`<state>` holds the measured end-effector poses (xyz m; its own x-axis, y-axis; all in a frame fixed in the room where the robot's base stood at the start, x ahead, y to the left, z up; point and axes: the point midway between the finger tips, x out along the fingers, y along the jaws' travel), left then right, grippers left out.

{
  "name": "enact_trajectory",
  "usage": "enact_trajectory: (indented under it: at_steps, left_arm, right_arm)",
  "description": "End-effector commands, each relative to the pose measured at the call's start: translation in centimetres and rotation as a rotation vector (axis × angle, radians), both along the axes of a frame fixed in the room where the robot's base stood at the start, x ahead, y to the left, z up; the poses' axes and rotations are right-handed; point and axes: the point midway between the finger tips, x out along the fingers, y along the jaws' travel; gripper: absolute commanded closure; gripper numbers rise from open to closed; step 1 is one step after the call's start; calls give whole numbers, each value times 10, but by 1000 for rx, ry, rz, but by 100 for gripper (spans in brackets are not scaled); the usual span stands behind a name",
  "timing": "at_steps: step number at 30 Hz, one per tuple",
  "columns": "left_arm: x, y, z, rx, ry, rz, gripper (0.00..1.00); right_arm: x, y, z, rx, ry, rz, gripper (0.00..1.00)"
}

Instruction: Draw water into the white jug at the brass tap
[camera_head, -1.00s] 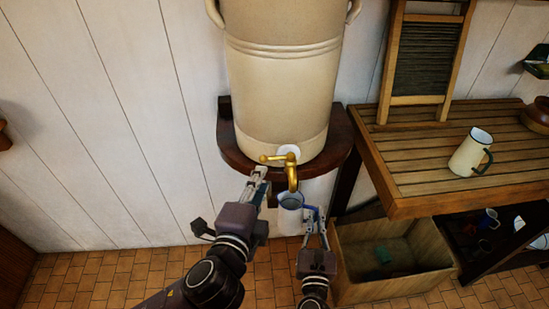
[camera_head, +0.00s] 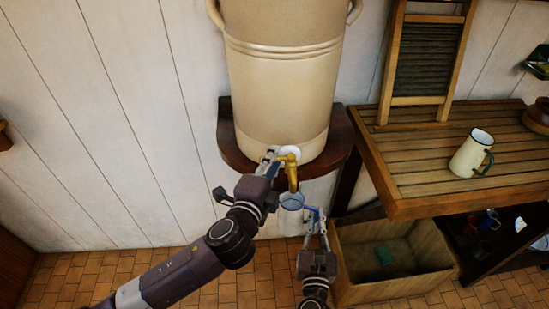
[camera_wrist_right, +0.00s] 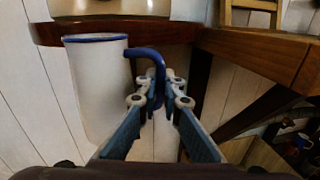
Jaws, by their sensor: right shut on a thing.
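The white jug (camera_head: 291,222) with blue rim and handle hangs upright under the spout of the brass tap (camera_head: 292,178). The inside of its mouth looks bluish; I cannot tell the water level. My right gripper (camera_head: 314,216) is shut on the jug's blue handle; the jug (camera_wrist_right: 100,90) and handle also show in the right wrist view, with the gripper (camera_wrist_right: 160,92) around the handle. My left gripper (camera_head: 269,160) is at the tap's lever, left of the spout. Its fingers partly cover the lever, and their gap is too small to judge.
The tap comes out of a large cream stoneware crock (camera_head: 283,90) on a dark wooden wall shelf (camera_head: 233,150). At right, a slatted bench (camera_head: 420,182) carries a cream enamel jug (camera_head: 470,155) and a washboard (camera_head: 430,55). A wooden crate (camera_head: 350,285) stands below.

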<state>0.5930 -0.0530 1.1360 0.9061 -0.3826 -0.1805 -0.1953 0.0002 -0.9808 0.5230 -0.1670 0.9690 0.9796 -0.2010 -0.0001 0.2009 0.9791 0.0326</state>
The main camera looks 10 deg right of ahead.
Motion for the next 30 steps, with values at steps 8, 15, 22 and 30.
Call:
enact_trajectory:
  at_steps: [8, 15, 22, 30]
  left_arm:
    - [11, -4, -2, 0, 0, 0, 74]
    - [10, -4, -2, 0, 1, 0, 79]
    - [10, -4, -2, 0, 1, 0, 100]
    - [10, -4, -2, 0, 1, 0, 100]
  right_arm:
    - [1, 0, 2, 1, -3, -1, 100]
    - [1, 0, 2, 1, -3, -1, 100]
    - [1, 0, 2, 1, -3, -1, 100]
    - [1, 0, 2, 1, -3, -1, 100]
